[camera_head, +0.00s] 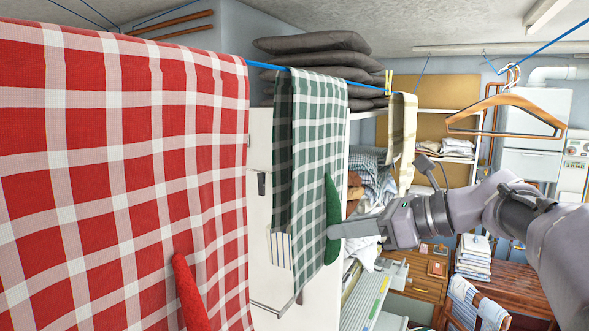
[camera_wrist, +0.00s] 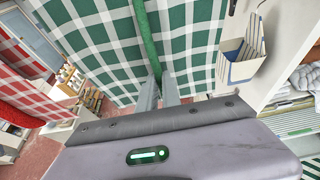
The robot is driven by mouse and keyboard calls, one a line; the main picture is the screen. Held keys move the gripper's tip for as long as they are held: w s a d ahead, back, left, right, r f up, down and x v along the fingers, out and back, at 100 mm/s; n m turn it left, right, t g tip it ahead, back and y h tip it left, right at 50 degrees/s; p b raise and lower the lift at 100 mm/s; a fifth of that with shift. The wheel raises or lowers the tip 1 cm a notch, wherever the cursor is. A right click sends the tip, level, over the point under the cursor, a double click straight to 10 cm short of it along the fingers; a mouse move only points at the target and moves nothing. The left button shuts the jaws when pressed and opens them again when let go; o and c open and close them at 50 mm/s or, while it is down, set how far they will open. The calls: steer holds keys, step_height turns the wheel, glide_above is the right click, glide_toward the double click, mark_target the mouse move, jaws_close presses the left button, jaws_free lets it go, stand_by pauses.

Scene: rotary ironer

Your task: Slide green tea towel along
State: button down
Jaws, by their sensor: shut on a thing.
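The green tea towel (camera_head: 298,150), green and white checked, hangs over the blue line (camera_head: 262,65) in the middle of the head view. A solid green strip (camera_head: 331,215) stands out from its right side. My gripper (camera_head: 333,231) is at the lower part of this strip, coming from the right. In the wrist view my gripper (camera_wrist: 159,84) has its two fingers close together on the green strip (camera_wrist: 144,40), with the checked cloth (camera_wrist: 195,35) spread behind. The exact grip is partly hidden by the fingers.
A red checked towel (camera_head: 120,150) hangs close on the left, with a red strip (camera_head: 190,290). A yellowish cloth (camera_head: 403,135) and a wooden hanger (camera_head: 505,112) hang farther along to the right. A white cabinet (camera_head: 262,240) stands behind the green towel, with dark cushions (camera_head: 318,42) above.

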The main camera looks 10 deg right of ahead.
steer(key=c, duration=1.5)
jaws_free()
steer(key=shift+o, duration=0.2)
steer(key=p+v, duration=0.2)
steer(key=v, duration=0.4)
steer(key=shift+p, duration=0.3)
steer(key=shift+r, duration=0.1)
